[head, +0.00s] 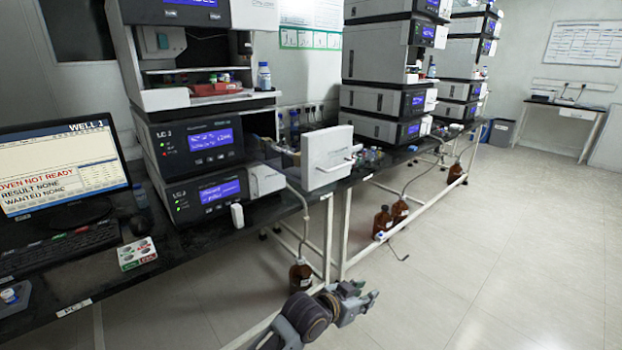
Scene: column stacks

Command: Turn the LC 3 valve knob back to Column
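I cannot make out an LC 3 label or a valve knob. My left gripper (368,290) is low in front of the bench, empty, its fingers seemingly apart, touching nothing. My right gripper is not in view.
A monitor (62,170) reads "OVEN NOT READY", "RESULT NONE", "WANTED NONE". A keyboard (60,248) and a small box (137,254) lie on the near bench. Brown bottles (300,275) (383,220) stand on the floor by the bench legs. The floor at right is clear.

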